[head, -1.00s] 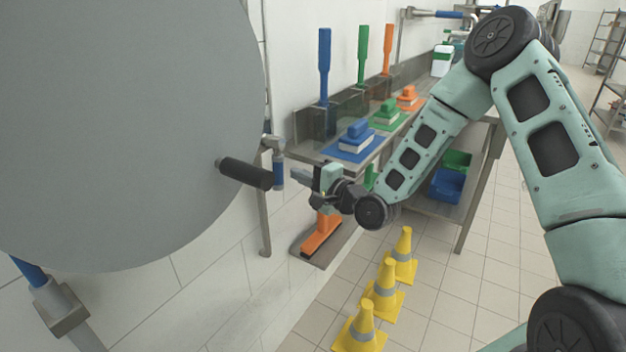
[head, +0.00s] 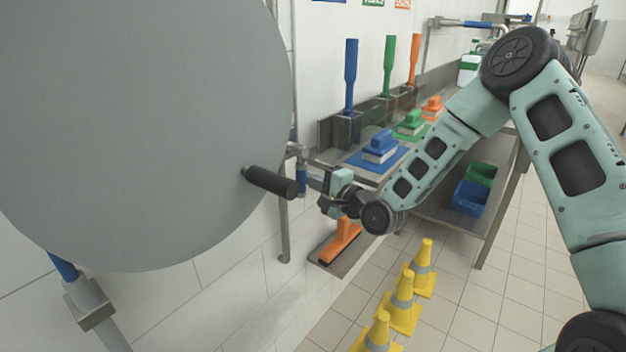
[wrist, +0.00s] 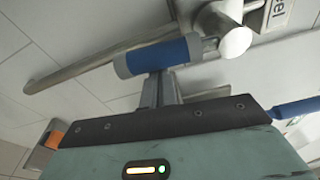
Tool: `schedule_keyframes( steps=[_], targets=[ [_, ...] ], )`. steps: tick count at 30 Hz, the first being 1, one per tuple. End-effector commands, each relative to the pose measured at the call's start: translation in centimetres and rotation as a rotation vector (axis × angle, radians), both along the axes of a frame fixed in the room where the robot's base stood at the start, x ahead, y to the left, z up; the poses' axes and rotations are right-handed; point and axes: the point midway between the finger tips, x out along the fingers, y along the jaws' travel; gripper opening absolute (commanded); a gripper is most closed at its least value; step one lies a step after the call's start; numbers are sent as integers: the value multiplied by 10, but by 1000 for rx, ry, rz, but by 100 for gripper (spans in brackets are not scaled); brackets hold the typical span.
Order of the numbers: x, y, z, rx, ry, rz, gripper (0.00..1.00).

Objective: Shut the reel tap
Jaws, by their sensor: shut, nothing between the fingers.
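The reel tap (head: 297,150) is a small metal valve on the pipe at the right edge of the big grey reel disc. Its blue handle (head: 301,180) hangs down below the valve body in the head view. In the wrist view the blue handle (wrist: 157,57) lies just beyond my fingertips, beside the silver valve body (wrist: 228,35). My gripper (head: 314,183) is shut and empty, immediately right of the handle. In the wrist view its fingers (wrist: 159,90) reach up to the handle's edge; I cannot tell whether they touch it.
The reel disc (head: 130,130) with its black crank grip (head: 271,182) stands close left of the tap. A steel bench with brushes (head: 380,147) is behind my arm. An orange floor brush (head: 342,240) lies below, and yellow cones (head: 402,303) stand on the floor.

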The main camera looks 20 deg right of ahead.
Motion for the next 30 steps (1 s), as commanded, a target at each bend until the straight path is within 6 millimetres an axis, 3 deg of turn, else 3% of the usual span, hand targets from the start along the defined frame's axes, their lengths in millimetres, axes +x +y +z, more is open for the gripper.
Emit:
schedule_keyframes(
  steps=[14,30],
  targets=[
    [-6,8,0,92,65,3,0],
    [-27,38,8,476,342,2,0]
  ],
)
